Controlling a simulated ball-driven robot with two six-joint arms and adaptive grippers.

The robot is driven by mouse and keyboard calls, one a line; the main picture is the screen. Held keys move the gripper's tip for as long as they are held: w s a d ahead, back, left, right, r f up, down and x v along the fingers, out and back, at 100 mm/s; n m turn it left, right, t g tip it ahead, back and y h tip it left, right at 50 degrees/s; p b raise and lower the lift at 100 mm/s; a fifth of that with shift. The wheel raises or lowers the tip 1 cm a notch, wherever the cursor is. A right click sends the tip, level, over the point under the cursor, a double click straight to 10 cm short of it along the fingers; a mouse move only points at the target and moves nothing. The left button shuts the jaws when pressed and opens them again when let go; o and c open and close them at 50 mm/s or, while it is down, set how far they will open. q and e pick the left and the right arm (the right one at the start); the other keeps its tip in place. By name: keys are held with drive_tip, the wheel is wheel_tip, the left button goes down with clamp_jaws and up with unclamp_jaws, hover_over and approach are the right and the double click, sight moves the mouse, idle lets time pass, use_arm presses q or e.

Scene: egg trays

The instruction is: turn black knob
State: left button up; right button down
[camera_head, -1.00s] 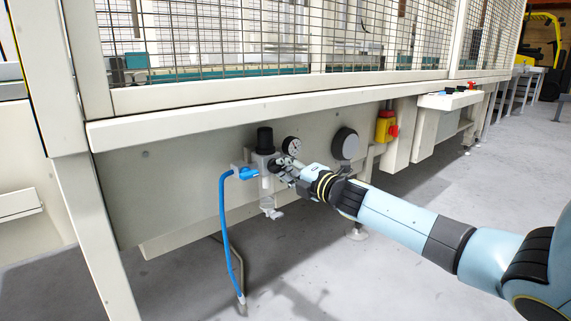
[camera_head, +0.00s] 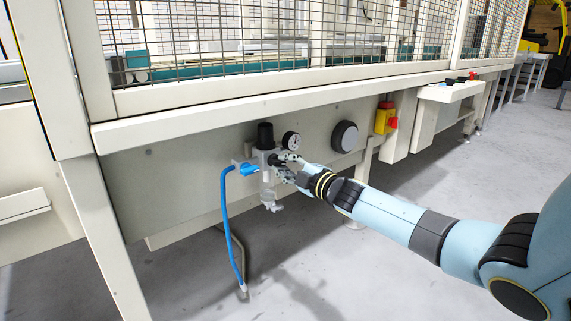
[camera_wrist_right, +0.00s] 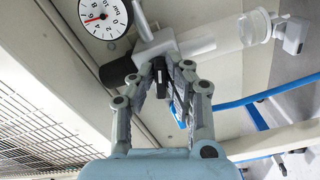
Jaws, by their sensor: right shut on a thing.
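A grey air regulator (camera_head: 266,176) is mounted on the panel under the machine frame. A small black knob (camera_wrist_right: 160,80) on it shows between my right fingertips in the wrist view. My right gripper (camera_wrist_right: 165,66) is shut on this small knob. In the head view my right gripper (camera_head: 279,165) reaches the regulator from the right, and its fingers partly hide the knob. A larger black knob (camera_head: 265,135) stands upright on the regulator's top, clear of the fingers; it also shows in the wrist view (camera_wrist_right: 118,72). My left gripper is out of view.
A round pressure gauge (camera_head: 292,140) sits close above the fingers. A dark round disc (camera_head: 344,137) and a yellow-red switch (camera_head: 385,119) are to the right. The frame beam (camera_head: 250,110) overhangs.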

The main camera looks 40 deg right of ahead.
drive_tip(key=shift+f, duration=0.1)
drive_tip(key=c, duration=1.4)
unclamp_jaws()
drive_tip(key=shift+d, duration=0.1)
drive_tip(key=shift+o, duration=0.2)
drive_tip(key=shift+s, duration=0.15)
drive_tip(key=s, duration=1.1)
drive_tip(key=shift+s+d, duration=0.35)
drive_tip(key=shift+d, duration=0.1)
